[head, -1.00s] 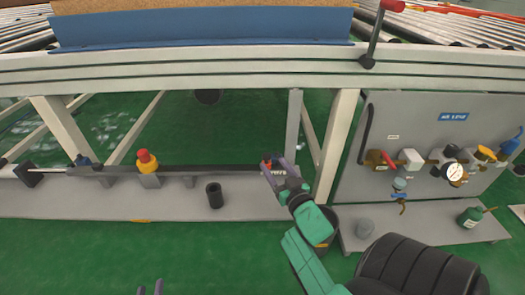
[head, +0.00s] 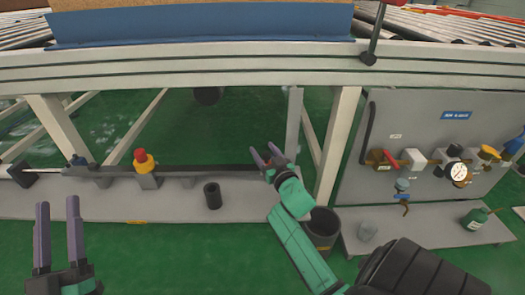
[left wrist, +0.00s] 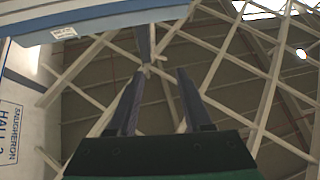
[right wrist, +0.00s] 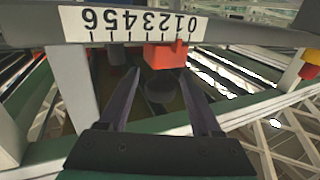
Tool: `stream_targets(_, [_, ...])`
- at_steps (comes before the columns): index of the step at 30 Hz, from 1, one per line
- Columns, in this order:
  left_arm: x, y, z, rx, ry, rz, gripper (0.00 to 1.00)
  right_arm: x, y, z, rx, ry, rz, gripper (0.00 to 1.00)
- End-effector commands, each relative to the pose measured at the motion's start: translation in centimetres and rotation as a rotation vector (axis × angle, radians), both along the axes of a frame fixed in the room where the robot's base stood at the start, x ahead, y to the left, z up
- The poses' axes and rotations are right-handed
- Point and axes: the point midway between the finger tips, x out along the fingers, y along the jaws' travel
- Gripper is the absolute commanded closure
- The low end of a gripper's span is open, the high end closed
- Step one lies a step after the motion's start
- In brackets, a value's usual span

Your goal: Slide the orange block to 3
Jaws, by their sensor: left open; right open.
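The orange block (right wrist: 165,55) sits at the number scale (right wrist: 130,22) in the right wrist view. It is near the low numbers, around 1 and 2; the exact reading cannot be told. My right gripper (right wrist: 160,72) is open, its fingertips at either side of the block's lower edge in the picture. Whether they reach around it is unclear. In the head view the right gripper (head: 267,154) is at the right end of the dark rail (head: 225,168), and the block is mostly hidden there. My left gripper (head: 57,202) is open and empty at the lower left.
A red-and-yellow button (head: 143,161) stands on the rail's left part. A black cylinder (head: 212,196) stands on the grey shelf (head: 110,206). A dark bin (head: 322,228) is beside my right arm. A valve panel (head: 420,125) is at the right.

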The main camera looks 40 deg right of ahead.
Motion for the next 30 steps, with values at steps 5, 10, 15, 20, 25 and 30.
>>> stream_targets(5, [-0.7,0.5,3.4,-0.021,-0.108,0.012,0.50,1.0,-0.2,0.0,-0.001,-0.002,0.001,0.35])
stream_targets(10, [-1.0,0.7,4.4,-0.026,-0.140,0.016,0.50,1.3,-0.4,0.0,0.000,0.000,0.000,0.35])
stream_targets(15, [-1.0,0.7,4.4,-0.026,-0.140,0.016,0.50,1.3,-0.4,0.0,0.000,0.000,0.000,0.35])
stream_targets(20, [-1.0,0.7,4.4,-0.026,-0.139,0.016,0.50,1.2,-0.4,0.0,0.000,0.000,0.000,0.92])
stream_targets(25, [-0.9,0.7,4.4,-0.025,-0.138,0.016,0.50,1.2,-0.4,0.0,0.000,0.000,-0.001,1.00])
stream_targets(30, [-0.9,0.7,4.4,-0.026,-0.137,0.016,0.50,1.2,-0.3,0.0,0.000,0.000,0.000,1.00])
